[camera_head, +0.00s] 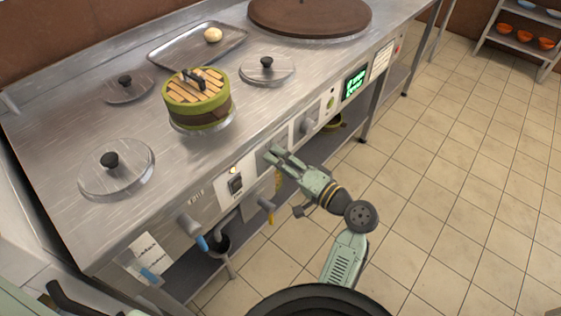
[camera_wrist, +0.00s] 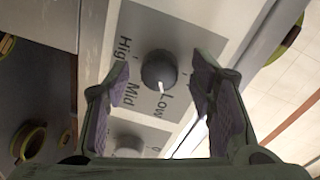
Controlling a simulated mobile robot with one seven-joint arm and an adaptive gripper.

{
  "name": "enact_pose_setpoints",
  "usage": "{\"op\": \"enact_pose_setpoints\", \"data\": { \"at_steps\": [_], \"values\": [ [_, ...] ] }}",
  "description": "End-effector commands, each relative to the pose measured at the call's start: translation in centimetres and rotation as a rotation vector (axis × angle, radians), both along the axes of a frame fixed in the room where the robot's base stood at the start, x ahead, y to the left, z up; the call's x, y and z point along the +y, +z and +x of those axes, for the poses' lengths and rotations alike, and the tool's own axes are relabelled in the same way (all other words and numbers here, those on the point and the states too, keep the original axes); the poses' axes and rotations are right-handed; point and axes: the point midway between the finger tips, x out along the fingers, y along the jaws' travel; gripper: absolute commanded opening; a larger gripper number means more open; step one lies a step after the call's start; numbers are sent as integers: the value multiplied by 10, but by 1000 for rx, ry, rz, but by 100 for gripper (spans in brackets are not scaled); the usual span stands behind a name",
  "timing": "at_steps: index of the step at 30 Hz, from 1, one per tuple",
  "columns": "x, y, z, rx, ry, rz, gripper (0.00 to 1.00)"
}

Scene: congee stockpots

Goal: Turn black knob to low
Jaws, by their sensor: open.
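The black knob (camera_wrist: 159,68) shows in the wrist view on a grey panel plate (camera_wrist: 200,25) marked High, Mid and Low. Its white pointer line is toward the Low label. My gripper (camera_wrist: 163,88) is open, with one finger on each side of the knob. Visible gaps separate the knob from both fingers in this view; I cannot tell the depth between them. In the head view my gripper (camera_head: 272,155) is at the front panel of the steel counter, and the knob there cannot be made out clearly behind the fingers.
Another knob (camera_wrist: 127,147) sits below on the panel in the wrist view. In the head view, a black switch (camera_head: 236,185) and a blue-handled tap (camera_head: 197,234) are left of my gripper. A bamboo steamer (camera_head: 198,105) stands on the counter. The tiled floor (camera_head: 450,160) is open at right.

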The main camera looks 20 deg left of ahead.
Motion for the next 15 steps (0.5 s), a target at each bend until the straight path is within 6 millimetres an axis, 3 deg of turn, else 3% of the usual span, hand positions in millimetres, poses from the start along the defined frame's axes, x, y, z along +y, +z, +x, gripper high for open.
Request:
{"op": "enact_pose_setpoints", "data": {
  "at_steps": [8, 15],
  "values": [
    [-7, 0, -2, 1, -2, 0, 50],
    [-48, 2, -18, 1, -6, -1, 50]
  ]
}}
